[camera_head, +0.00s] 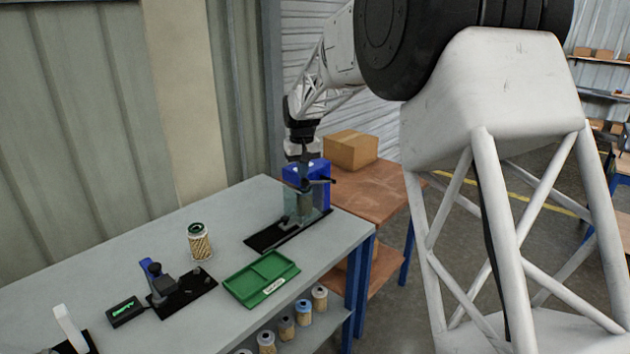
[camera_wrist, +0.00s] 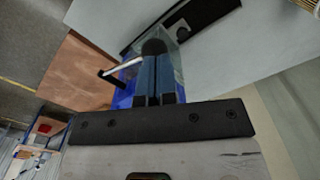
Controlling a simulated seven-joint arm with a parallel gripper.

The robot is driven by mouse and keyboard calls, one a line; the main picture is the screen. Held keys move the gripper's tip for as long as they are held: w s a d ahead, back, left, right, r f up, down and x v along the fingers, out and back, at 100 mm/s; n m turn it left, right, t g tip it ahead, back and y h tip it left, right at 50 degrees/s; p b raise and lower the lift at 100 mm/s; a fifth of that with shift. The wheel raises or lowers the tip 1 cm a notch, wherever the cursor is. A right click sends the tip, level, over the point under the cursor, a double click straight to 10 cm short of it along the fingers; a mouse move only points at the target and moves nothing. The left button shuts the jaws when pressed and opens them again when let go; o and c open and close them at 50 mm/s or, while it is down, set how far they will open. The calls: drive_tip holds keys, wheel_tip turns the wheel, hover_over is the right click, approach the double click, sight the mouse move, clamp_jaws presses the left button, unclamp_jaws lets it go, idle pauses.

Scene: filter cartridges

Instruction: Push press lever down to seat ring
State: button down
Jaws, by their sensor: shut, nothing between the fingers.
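The press (camera_head: 321,170) is a blue frame with a clear front, standing on a black base plate (camera_head: 262,240) at the far right of the bench. Its dark lever (camera_head: 319,182) crosses near the top; in the wrist view a silver rod (camera_wrist: 122,67) with a black end sticks out to the left. My gripper (camera_head: 304,163) is over the top of the press, pointing down. In the wrist view its fingers (camera_wrist: 158,62) are together and empty, close to a round black knob (camera_wrist: 153,47). Contact with the lever cannot be told. The ring cannot be made out.
A cartridge with a green top (camera_head: 201,245) stands on the bench. A green tray (camera_head: 262,299), a black fixture with a blue lever (camera_head: 180,290) and a small display box (camera_head: 126,312) are nearer. Several cartridges sit on the shelf below. A cardboard box (camera_head: 350,150) is behind the press.

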drive_tip(key=shift+r, duration=1.7)
drive_tip(key=shift+s+d+r, duration=0.15)
drive_tip(key=shift+s, duration=0.1)
drive_tip(key=s+d+r+m, duration=0.15)
drive_tip(key=s+d, duration=0.25)
drive_tip(key=s, duration=0.5)
drive_tip(key=s+d+r+t, duration=0.1)
drive_tip(key=s+d+r, duration=0.2)
drive_tip(key=s, duration=0.6)
drive_tip(key=s+d+r, duration=0.2)
drive_tip(key=s+d, duration=0.2)
drive_tip(key=s, duration=0.6)
drive_tip(key=s+d+f, duration=0.1)
drive_tip(key=s+f, duration=0.1)
drive_tip(key=s, duration=0.6)
drive_tip(key=s+d+f+m+t, duration=0.1)
drive_tip(key=s+d+f, duration=0.1)
drive_tip(key=s, duration=0.7)
drive_tip(key=s+d+f, duration=0.2)
drive_tip(key=s+f, duration=0.2)
drive_tip(key=s, duration=0.5)
drive_tip(key=shift+s+d+f+m+t, duration=0.15)
drive_tip(key=shift+m+t, duration=0.15)
drive_tip(key=shift+m, duration=0.05)
